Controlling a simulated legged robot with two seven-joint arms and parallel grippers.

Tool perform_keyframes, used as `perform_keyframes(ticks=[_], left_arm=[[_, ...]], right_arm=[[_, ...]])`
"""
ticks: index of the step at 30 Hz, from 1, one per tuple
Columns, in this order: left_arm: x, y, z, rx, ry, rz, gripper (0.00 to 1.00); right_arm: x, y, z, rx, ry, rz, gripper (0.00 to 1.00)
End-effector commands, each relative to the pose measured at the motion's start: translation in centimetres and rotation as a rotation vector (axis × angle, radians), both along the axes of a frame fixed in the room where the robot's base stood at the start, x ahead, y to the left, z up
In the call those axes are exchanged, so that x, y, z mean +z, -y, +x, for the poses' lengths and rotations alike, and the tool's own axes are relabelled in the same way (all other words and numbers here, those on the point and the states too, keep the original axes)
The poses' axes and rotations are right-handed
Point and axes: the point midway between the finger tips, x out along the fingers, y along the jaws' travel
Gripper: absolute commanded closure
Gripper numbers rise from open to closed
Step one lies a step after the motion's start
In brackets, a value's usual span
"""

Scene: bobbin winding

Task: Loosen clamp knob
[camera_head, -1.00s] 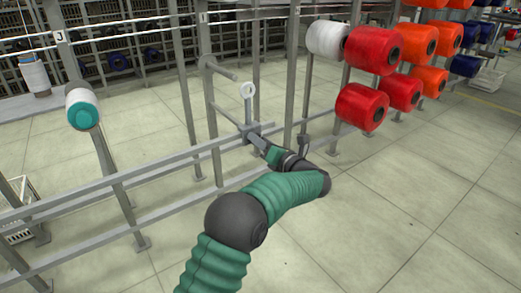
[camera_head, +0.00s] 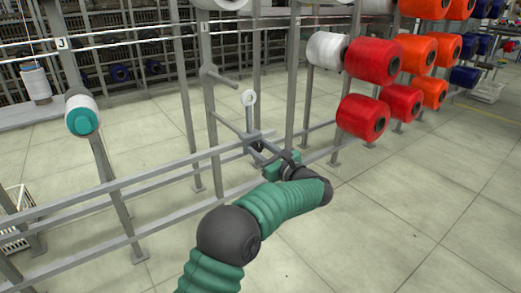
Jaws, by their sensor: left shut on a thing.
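A grey clamp (camera_head: 248,137) sits on the upper grey rail, left of the picture's centre. An upright rod topped by a white ring (camera_head: 248,98) rises from it. My left arm comes in from the bottom, and my left gripper (camera_head: 261,150) is at the clamp's front right side. Its fingers are shut on what appears to be the clamp knob, which is small and mostly hidden by the fingers and wrist. My right gripper is not in view.
Grey rails (camera_head: 150,182) and posts run across the left and middle. A white and teal bobbin (camera_head: 82,115) is at left. Red bobbins (camera_head: 373,60) and a white bobbin (camera_head: 326,49) hang at right. The floor at lower right is clear.

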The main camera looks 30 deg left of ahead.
Motion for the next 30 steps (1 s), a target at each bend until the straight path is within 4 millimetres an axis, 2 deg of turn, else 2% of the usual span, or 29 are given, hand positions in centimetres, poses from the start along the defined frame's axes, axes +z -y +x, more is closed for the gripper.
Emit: perform_keyframes(ticks=[1, 19, 20, 24, 30], left_arm=[[-0.85, 0.39, 0.15, -0.008, -0.001, -0.016, 1.00], [-0.83, 0.38, 0.14, -0.008, 0.035, -0.030, 1.00], [-0.82, 0.38, 0.14, -0.008, 0.035, -0.030, 0.59], [-0.53, 0.25, 0.06, -0.005, 0.039, -0.026, 0.41], [-0.25, 0.13, -0.01, -0.003, 0.042, -0.023, 0.41]], right_arm=[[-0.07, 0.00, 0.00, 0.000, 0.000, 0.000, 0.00], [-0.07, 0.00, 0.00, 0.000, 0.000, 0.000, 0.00], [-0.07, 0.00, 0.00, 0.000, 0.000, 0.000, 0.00], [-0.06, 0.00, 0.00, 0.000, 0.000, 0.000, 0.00], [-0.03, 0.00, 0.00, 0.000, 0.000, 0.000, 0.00]])
